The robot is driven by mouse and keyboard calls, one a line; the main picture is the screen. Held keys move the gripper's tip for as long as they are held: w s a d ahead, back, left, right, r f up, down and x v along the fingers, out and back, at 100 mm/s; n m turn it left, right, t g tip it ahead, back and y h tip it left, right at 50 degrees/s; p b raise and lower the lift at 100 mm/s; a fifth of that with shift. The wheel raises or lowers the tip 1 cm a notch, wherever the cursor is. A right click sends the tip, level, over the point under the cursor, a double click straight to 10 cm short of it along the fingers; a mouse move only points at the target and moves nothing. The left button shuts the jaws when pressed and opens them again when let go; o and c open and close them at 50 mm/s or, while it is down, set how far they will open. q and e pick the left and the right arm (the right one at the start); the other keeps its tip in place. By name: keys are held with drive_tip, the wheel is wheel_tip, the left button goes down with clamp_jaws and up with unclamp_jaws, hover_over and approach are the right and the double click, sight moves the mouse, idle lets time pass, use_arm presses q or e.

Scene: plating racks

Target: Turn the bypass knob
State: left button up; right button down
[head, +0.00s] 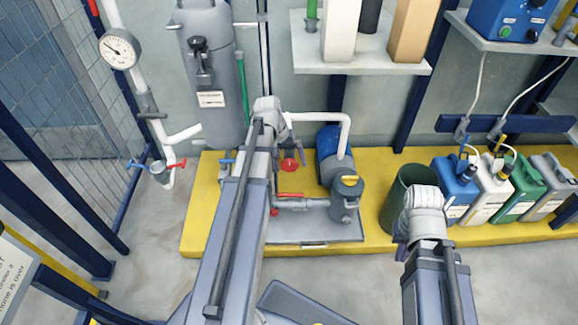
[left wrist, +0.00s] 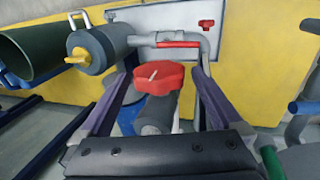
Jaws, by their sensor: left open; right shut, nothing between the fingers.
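A round red knob (head: 290,165) with a pale pointer mark sits on a grey pipe stub above the yellow platform. In the left wrist view the red knob (left wrist: 158,77) lies between the fingers of my left gripper (left wrist: 164,66). These fingers are open, one on each side of the knob, with gaps visible. In the head view my left gripper (head: 291,156) is partly hidden by its own arm. My right gripper (head: 402,248) is shut and empty, mostly hidden behind its wrist, near the green bin.
A red lever handle (head: 290,195) and a grey filter canister (head: 346,200) with a yellow handle stand close to the knob. A dark green bin (head: 396,205) and several jugs (head: 493,190) stand to the right. A grey tank (head: 212,80) stands behind left.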

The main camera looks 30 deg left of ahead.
use_arm(q)
drive_tip(key=c, duration=1.4)
